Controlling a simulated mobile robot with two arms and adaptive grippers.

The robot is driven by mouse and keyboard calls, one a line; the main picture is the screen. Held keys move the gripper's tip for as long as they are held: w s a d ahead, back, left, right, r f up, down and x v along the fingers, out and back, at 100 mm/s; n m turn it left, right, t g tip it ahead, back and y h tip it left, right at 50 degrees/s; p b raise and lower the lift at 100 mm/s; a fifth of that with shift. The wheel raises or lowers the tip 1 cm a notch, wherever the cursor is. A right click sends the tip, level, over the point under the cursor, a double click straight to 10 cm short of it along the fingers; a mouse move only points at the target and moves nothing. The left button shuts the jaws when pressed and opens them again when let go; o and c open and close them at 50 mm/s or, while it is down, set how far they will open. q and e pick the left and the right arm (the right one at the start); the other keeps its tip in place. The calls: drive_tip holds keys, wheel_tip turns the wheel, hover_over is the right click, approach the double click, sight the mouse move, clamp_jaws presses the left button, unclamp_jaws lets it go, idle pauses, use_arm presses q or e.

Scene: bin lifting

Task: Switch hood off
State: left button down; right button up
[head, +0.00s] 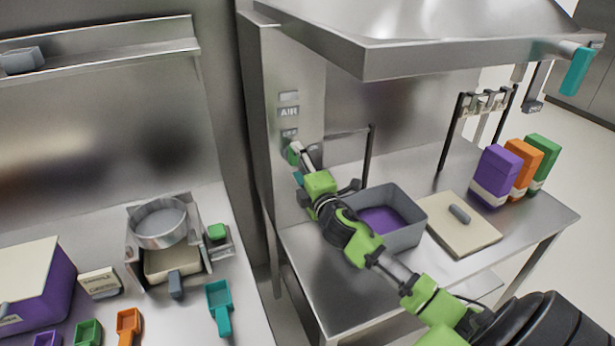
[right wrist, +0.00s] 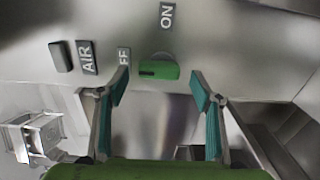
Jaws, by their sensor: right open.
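The hood switch (right wrist: 158,70) is a green knob on the metal side panel, with a dark mark on its left part. An ON label (right wrist: 167,15) is above it, and a partly hidden OFF label (right wrist: 124,56) is to its left. My right gripper (right wrist: 158,92) is open, its teal fingertips on either side of the knob in the picture with nothing between them; contact cannot be told. In the head view my right gripper (head: 298,166) is at the panel below the AIR label (head: 288,112). The hood (head: 430,45) hangs above. My left gripper is not in view.
A dark knob (right wrist: 60,56) sits beside the AIR label. Under my right arm, the bench holds a grey bin (head: 408,236), a beige board (head: 470,238) and purple, orange and green boxes (head: 497,170). Scoops and a sieve (head: 160,235) stand on the left counter.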

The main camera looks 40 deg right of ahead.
drive_tip(key=v, duration=0.9)
drive_tip(key=shift+s, duration=0.3)
drive_tip(key=shift+a, duration=0.1)
drive_tip(key=s+a+f+m+g, duration=0.3)
drive_tip(key=s+f+m+g, duration=0.15)
drive_tip(key=s+f, duration=0.2)
drive_tip(key=s+a+f+m+g, duration=0.3)
drive_tip(key=s+f+m, duration=0.25)
drive_tip(key=f, duration=0.25)
drive_tip(key=s+a+f+m+g+y, duration=0.2)
drive_tip(key=s+a+f+g, duration=0.15)
drive_tip(key=s+a, duration=0.45)
drive_tip(key=s+a+f+m+g+y, duration=0.2)
drive_tip(key=s+a+f+g, duration=0.15)
drive_tip(key=s+a, duration=0.45)
drive_tip(key=s+d+f+b, duration=0.1)
drive_tip(key=s+f, duration=0.1)
drive_tip(key=f, duration=1.1)
drive_tip(key=s+d+f+b, duration=0.1)
drive_tip(key=f, duration=1.2)
drive_tip(key=s+d+f+g+b, duration=0.1)
drive_tip(key=s+f, duration=0.8)
drive_tip(key=f, duration=0.1)
drive_tip(key=s+d+f+n+g+b, duration=0.1)
drive_tip(key=s+d+f, duration=0.1)
drive_tip(key=s+f, duration=0.6)
drive_tip(key=shift+s+d+f, duration=0.35)
drive_tip(key=shift+s+f, duration=0.05)
drive_tip(key=shift+f, duration=0.6)
